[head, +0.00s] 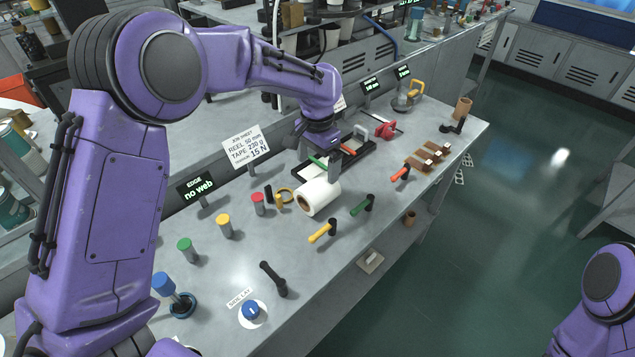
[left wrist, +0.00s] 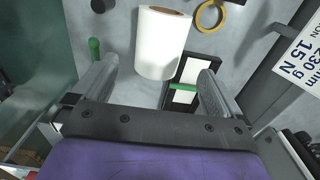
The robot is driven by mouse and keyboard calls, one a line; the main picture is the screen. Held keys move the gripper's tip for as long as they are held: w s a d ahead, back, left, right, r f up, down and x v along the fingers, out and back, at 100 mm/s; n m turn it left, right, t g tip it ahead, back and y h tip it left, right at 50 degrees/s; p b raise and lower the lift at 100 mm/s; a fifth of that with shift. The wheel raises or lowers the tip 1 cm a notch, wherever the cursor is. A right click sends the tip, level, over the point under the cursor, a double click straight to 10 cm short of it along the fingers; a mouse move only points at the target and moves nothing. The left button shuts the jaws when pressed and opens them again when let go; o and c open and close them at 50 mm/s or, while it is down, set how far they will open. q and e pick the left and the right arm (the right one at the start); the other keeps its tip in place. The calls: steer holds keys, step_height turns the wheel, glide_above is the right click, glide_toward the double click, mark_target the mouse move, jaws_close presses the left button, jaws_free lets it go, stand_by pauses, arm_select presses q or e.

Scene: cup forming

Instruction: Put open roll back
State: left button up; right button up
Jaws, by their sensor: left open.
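A white roll (head: 318,196) with a brown core lies on its side on the grey bench, its core end facing the lower left in the head view. My left gripper (head: 331,165) is above the bench at the far end of the roll, pointing down. In the left wrist view the white roll (left wrist: 162,42) shows ahead of and between the two spread fingers, and nothing is clasped. A black-framed tray (head: 364,157) with white parts lies behind the gripper, which hides some of it. My right arm shows only at the lower right, with its gripper out of frame.
A job sheet sign (head: 246,145) stands behind. Several coloured knobs stand to the left.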

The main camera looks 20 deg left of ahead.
arm_select(q)
steer(key=shift+r, duration=0.65)
steer(key=shift+w+d+r, duration=0.1)
steer(key=shift+r, duration=0.15)
steer(key=w+d+r+n+t+h, duration=0.2)
steer(key=w+d+n+t+h, duration=0.4)
steer(key=d, duration=0.5)
steer(key=w+r+n+t, duration=0.4)
steer(key=w+n+t, duration=0.1)
steer(key=w+n, duration=0.35)
steer(key=w+a+n+y+p, duration=0.1)
steer(key=a+n+y, duration=0.15)
steer(key=n, duration=0.25)
steer(key=n+g+y, duration=0.4)
steer(key=n+g, duration=0.7)
steer(key=n, duration=0.5)
glide_above(317, 194)
steer(key=w+a, duration=0.1)
steer(key=w, duration=0.2)
steer(key=shift+h, duration=0.25)
step_height(317, 194, down, 9)
steer(key=shift+s+f+p, duration=0.1)
steer(key=shift+p, duration=0.3)
steer(key=shift+n, duration=0.25)
step_height(317, 194, down, 10)
steer(key=p, duration=0.4)
steer(key=shift+a, duration=0.1)
steer(key=shift+f, duration=0.2)
steer(key=shift+r, duration=0.1)
steer(key=c, duration=1)
